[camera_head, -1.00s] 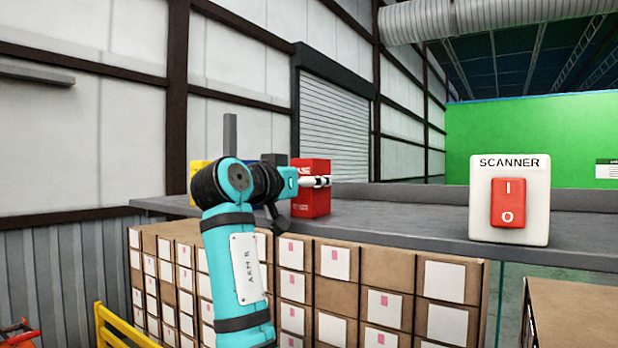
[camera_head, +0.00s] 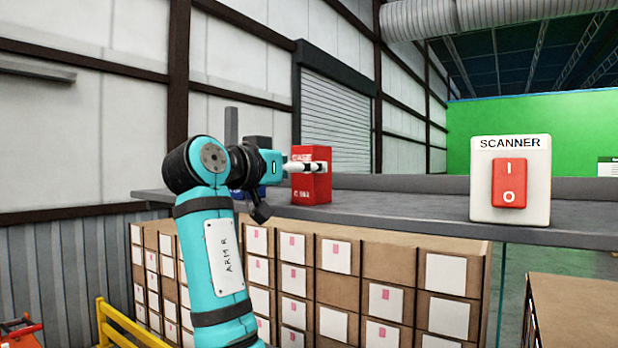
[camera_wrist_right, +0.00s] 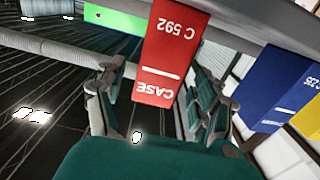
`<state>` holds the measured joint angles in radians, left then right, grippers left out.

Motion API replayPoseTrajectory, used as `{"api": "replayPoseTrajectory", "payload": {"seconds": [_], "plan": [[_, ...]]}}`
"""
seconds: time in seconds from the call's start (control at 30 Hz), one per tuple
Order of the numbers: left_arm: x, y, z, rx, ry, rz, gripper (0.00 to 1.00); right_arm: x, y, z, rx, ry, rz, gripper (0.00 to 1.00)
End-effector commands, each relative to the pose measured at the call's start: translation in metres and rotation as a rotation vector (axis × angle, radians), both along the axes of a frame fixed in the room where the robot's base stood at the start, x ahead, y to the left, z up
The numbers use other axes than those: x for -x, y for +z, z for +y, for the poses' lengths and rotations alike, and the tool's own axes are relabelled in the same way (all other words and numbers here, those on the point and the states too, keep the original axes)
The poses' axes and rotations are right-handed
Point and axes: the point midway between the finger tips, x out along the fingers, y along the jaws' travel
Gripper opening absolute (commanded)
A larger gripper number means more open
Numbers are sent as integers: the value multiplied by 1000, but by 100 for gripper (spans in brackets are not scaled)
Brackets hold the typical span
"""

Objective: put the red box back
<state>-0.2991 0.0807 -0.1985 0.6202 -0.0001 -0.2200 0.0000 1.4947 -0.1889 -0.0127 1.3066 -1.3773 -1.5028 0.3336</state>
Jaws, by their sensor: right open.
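The red box (camera_head: 311,190) stands upright on the grey shelf (camera_head: 400,207), with white "CASE" lettering on its face. My right gripper (camera_head: 308,166) is in front of its upper part in the head view. In the right wrist view the red box (camera_wrist_right: 172,55) fills the space between the two fingers of my open right gripper (camera_wrist_right: 155,95), with its lettering upside down. I cannot tell whether either finger touches it. My left gripper is not in view.
A blue box (camera_wrist_right: 278,90) and a yellow box (camera_wrist_right: 308,118) stand beside the red one. A scanner switch (camera_head: 510,180) stands on the shelf at right, with clear shelf between. Brown cartons (camera_head: 345,260) are stacked below. A yellow rail (camera_head: 125,325) is at lower left.

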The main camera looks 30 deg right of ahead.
Motion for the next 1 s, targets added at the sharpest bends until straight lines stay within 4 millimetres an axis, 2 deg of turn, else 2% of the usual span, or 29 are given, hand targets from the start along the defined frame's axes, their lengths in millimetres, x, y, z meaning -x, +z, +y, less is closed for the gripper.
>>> {"api": "replayPoseTrajectory", "payload": {"seconds": [0.03, 0.2, 0.4, 1.0], "plan": [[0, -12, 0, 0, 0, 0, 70, 5, -5, 13, 1, 3, -3, 70], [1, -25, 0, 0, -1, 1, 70, 18, -3, 44, 1, 2, -3, 70], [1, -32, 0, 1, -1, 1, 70, 28, -1, 66, 0, 0, -1, 70], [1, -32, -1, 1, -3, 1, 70, 29, 0, 71, 0, 0, 0, 70]]}}
